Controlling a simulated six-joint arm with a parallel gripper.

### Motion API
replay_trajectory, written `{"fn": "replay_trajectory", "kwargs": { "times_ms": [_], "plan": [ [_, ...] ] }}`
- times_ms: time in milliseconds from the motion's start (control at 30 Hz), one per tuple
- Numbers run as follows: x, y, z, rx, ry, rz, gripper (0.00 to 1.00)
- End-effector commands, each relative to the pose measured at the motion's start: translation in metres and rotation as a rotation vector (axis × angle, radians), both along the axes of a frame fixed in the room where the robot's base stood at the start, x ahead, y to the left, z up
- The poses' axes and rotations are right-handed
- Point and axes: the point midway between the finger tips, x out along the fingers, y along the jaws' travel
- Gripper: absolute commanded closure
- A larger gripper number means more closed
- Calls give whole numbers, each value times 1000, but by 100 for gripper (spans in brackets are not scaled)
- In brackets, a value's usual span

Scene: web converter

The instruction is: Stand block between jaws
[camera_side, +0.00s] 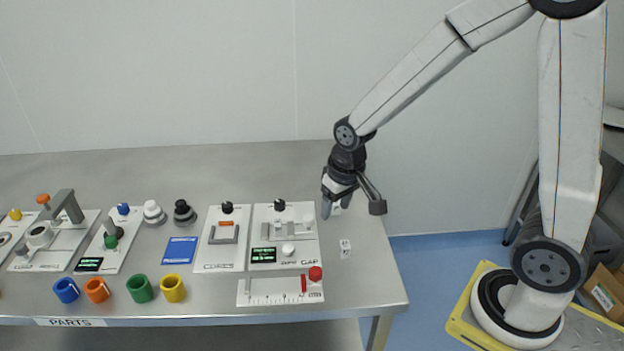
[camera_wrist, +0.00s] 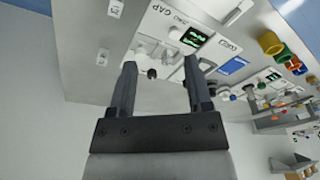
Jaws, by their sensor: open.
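Two small white blocks with dark marks rest on the bare table right of the GAP panel. The nearer block (camera_side: 345,249) also shows at the top of the wrist view (camera_wrist: 115,8). The farther block (camera_side: 336,209) is partly behind my gripper in the side view and clear in the wrist view (camera_wrist: 102,57). The GAP panel (camera_side: 309,258) carries grey jaws (camera_side: 265,231), a white knob (camera_side: 288,250) and a green display (camera_side: 263,255). My gripper (camera_side: 350,207) is open and empty above the table; its two fingers (camera_wrist: 159,65) are apart in the wrist view.
A white scale with a red knob (camera_side: 315,273) lies in front of the GAP panel. A panel with a grey handle (camera_side: 224,234) and a blue card (camera_side: 180,250) stand to its left. Several coloured rings (camera_side: 139,288) line the front. The table's right end is mostly clear.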

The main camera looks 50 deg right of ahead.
Motion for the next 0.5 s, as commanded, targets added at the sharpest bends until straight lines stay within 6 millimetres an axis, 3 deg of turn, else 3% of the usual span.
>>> {"fn": "replay_trajectory", "kwargs": {
  "times_ms": [100,233,500],
  "plan": [
    [-31,3,-1,-15,-26,62,36],
    [-56,4,-4,-28,-49,113,36],
    [-74,6,-7,-37,-65,152,36]
  ]
}}
